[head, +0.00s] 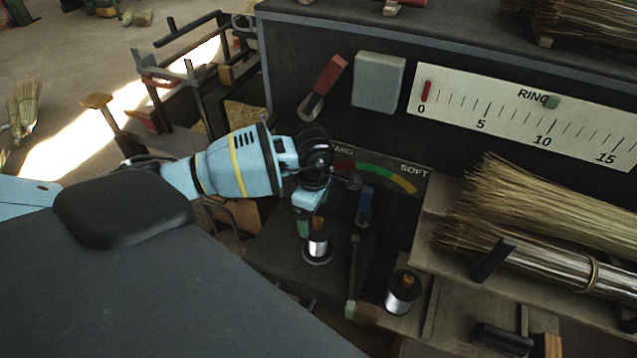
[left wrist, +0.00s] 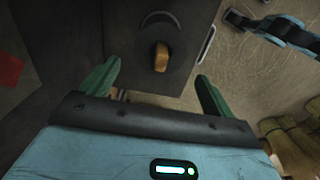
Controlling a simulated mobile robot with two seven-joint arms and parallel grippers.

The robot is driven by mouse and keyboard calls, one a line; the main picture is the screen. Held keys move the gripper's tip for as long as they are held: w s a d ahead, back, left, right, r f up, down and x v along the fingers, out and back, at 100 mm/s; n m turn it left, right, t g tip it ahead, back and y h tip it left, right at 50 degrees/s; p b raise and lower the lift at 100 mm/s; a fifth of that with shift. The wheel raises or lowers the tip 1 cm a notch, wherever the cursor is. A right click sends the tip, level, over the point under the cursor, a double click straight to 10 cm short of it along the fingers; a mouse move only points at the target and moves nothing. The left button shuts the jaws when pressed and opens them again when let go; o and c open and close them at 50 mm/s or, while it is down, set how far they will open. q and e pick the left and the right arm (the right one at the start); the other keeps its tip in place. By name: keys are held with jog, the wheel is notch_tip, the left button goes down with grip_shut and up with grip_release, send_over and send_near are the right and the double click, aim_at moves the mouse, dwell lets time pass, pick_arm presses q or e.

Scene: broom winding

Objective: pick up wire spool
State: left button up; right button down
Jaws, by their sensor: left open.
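A wire spool (head: 318,248) with silver wire and a brown-orange top stands upright on a dark ledge below the hardness scale. My left gripper (head: 310,228) is above it with its fingers pointing down, open and empty. In the left wrist view the two green fingers (left wrist: 158,75) are spread apart. The spool's dark round top with its orange-brown knob (left wrist: 161,57) lies ahead, between and a little beyond the fingertips. Whether a finger touches it I cannot tell. A second similar spool (head: 403,292) stands to the right. My right gripper is not in view.
A small blue part (head: 365,207) and a thin upright rod (head: 353,265) stand just right of the spool. Broom bristle bundles (head: 560,220) lie on the right shelf. The ring scale board (head: 520,115) is behind. A dark rack (head: 190,80) stands at left.

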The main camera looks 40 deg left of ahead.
aim_at(318, 230)
pick_arm(q)
jog(key=shift+f, duration=1.35)
jog(key=shift+w+d+f, duration=0.1)
jog(key=shift+d+f, duration=0.15)
jog(key=shift+f, duration=0.75)
jog(key=shift+w+d+f, duration=0.1)
jog(key=shift+d+f, duration=0.1)
jog(key=shift+f, duration=1.4)
jog(key=shift+r, duration=0.1)
jog(key=c, duration=1.4)
